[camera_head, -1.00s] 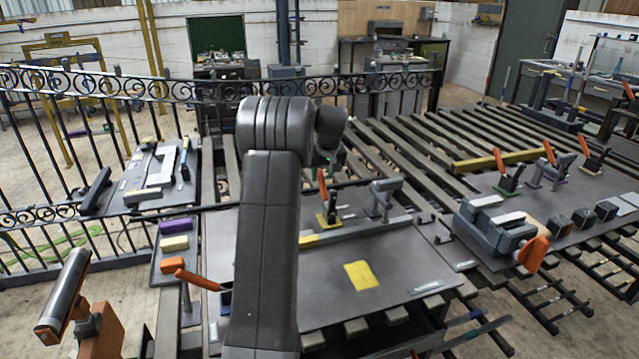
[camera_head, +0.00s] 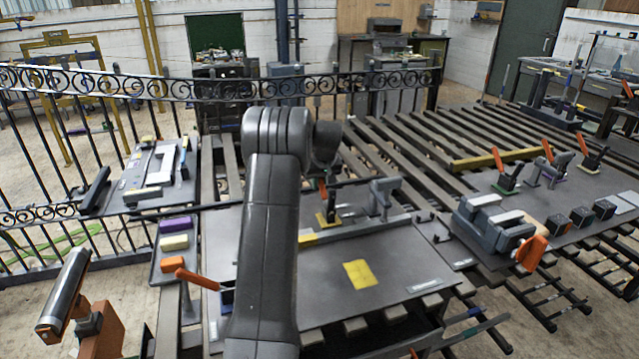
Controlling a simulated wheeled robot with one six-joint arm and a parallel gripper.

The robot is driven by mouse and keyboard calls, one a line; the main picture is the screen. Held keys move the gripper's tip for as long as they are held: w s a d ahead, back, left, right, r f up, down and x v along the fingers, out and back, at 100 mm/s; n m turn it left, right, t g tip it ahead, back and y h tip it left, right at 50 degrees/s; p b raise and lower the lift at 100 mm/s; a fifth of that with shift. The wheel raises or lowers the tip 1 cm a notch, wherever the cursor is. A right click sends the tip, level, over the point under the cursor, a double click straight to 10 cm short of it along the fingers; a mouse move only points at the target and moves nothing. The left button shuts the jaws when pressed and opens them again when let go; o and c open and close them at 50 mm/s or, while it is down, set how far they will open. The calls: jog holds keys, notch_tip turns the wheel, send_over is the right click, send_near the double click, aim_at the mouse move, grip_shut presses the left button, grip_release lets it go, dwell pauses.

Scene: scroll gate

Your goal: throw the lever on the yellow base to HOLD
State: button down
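The lever on the yellow base has an orange handle (camera_head: 323,189) that stands nearly upright. Its yellow base (camera_head: 327,221) sits on the dark panel (camera_head: 310,265), just right of my arm in the head view. Part of the lever's upper area is close to my wrist link and partly covered by it. I cannot read any HOLD marking at the lever. My gripper is hidden behind my own arm, so its fingers and any contact with the handle do not show.
A grey clamp-like fixture (camera_head: 385,195) stands right of the lever. A yellow square (camera_head: 361,274) lies on the panel. Another orange-handled lever (camera_head: 197,280) is at the left. More levers (camera_head: 505,175) stand on the right panel, near a grey vise-like block (camera_head: 495,225).

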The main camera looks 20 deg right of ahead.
aim_at(321, 180)
jog(key=shift+s+t+b, duration=0.15)
jog(key=shift+t+b, duration=0.15)
jog(key=shift+b, duration=0.65)
jog(key=shift+s+r+t+b, duration=0.2)
jog(key=shift+t+b, duration=0.2)
jog(key=shift+b, duration=0.75)
jog(key=t+b, duration=0.1)
jog(key=b, duration=0.2)
jog(key=s+r+t+b, duration=0.1)
jog(key=b, duration=0.2)
jog(key=shift+s+t+b, duration=0.2)
jog(key=shift+t+b, duration=0.1)
jog(key=s+r+t+b, duration=0.1)
jog(key=t+b, duration=0.1)
jog(key=b, duration=0.3)
jog(key=shift+s+a+r, duration=0.1)
jog(key=shift+s+r, duration=0.05)
jog(key=shift+r, duration=0.05)
jog(key=shift+r+b, duration=0.1)
jog(key=shift+b, duration=0.2)
jog(key=c, duration=1.4)
grip_release()
jog(key=shift+o, duration=0.2)
jog(key=v, duration=1.4)
jog(key=shift+a, duration=0.2)
